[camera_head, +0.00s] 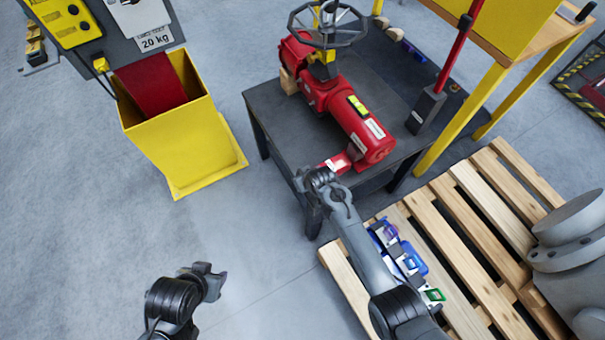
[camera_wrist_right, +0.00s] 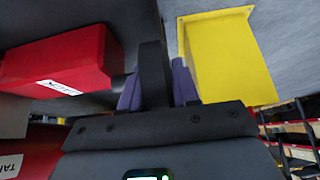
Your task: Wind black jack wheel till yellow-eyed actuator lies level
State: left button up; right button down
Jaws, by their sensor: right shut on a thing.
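The red actuator (camera_head: 343,105) lies along the dark table, with a yellow fitting (camera_head: 325,58) and a large spoked handwheel (camera_head: 328,24) at its far end. I cannot tell from this steep view whether it is level. A small red jack (camera_head: 338,162) is at its near end; its red body (camera_wrist_right: 62,62) also shows in the wrist view. My right gripper (camera_head: 318,178) is at the jack. Its purple fingers (camera_wrist_right: 155,90) are shut on the black jack wheel (camera_wrist_right: 152,70), seen edge-on. My left gripper (camera_head: 213,280) is over the floor, away from the table; its opening is unclear.
The dark table (camera_head: 272,112) carries a wooden block (camera_head: 289,82). A yellow bin-like stand (camera_head: 185,135) is left of it. A wooden pallet (camera_head: 490,225) with blue items (camera_head: 398,250) lies beneath my right arm. Bare floor is at lower left.

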jog(key=shift+t, duration=0.3)
jog(key=c, duration=0.9)
grip_release()
jog(key=shift+p+v, duration=2.85)
jog(key=shift+v, duration=2.6)
jog(key=shift+d, duration=0.15)
